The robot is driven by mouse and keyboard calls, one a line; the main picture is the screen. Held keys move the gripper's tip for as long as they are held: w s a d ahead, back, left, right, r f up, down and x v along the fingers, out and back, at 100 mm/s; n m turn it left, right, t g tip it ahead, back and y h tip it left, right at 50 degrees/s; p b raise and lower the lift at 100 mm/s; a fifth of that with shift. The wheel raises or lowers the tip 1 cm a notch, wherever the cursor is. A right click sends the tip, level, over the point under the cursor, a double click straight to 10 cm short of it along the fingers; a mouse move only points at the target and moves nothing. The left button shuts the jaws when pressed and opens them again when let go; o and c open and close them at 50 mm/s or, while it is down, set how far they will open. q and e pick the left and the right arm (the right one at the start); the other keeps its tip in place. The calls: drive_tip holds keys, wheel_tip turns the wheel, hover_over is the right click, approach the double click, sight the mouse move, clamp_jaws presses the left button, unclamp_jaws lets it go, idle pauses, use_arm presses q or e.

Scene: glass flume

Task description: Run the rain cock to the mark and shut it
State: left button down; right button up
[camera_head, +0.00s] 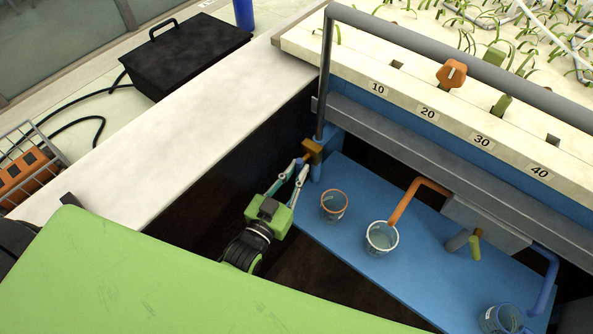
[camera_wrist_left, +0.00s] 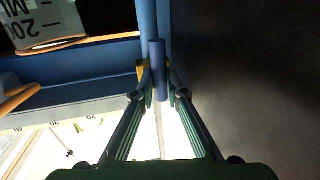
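The brass-coloured cock (camera_head: 312,150) sits at the left end of the grey pipework, above a short blue spout (camera_head: 315,172). My left gripper (camera_head: 303,163) is right at the cock, with its fingertips drawn close together beside it. In the left wrist view, the fingertips (camera_wrist_left: 158,78) stand on either side of a blue cylinder (camera_wrist_left: 157,60), with a yellow part behind. Whether they press on it cannot be told. An orange-rimmed clear beaker (camera_head: 334,206) stands on the blue shelf near the spout; its mark is not readable in the head view. My right gripper is not in view.
A white-rimmed beaker (camera_head: 381,238) with liquid stands under an orange pipe (camera_head: 410,200). Another beaker (camera_head: 502,318) stands by a blue pipe at lower right. A grey rail (camera_head: 440,50) runs above the numbered planting bed. A black box (camera_head: 185,55) stands on the back counter.

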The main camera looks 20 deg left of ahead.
use_arm(q)
drive_tip(key=shift+d+r+n+p, duration=0.1)
drive_tip(key=shift+r+n+p, duration=0.1)
drive_tip(key=shift+n+p, duration=0.65)
drive_tip(key=n+p, duration=0.1)
drive_tip(key=n+g+p, duration=0.1)
drive_tip(key=n, duration=0.1)
drive_tip(key=n+p, duration=0.1)
drive_tip(key=p, duration=0.1)
drive_tip(key=shift+s+d+r+n, duration=0.2)
drive_tip(key=shift+d+n, duration=0.15)
drive_tip(key=n, duration=0.1)
drive_tip(key=n+g+p, duration=0.1)
drive_tip(key=n, duration=0.1)
drive_tip(key=shift+d+r+h+p, duration=0.15)
drive_tip(key=shift+h+p, duration=0.15)
drive_tip(key=shift+h, duration=0.1)
drive_tip(key=shift+s+d+r+n+h+p, duration=0.1)
drive_tip(key=shift+n+h+p, duration=0.05)
drive_tip(key=shift+n, duration=0.45)
drive_tip(key=shift+d+r+n+h+p, duration=0.1)
drive_tip(key=shift+n+h+p, duration=0.05)
drive_tip(key=shift+n, duration=0.45)
drive_tip(key=shift+a, duration=0.1)
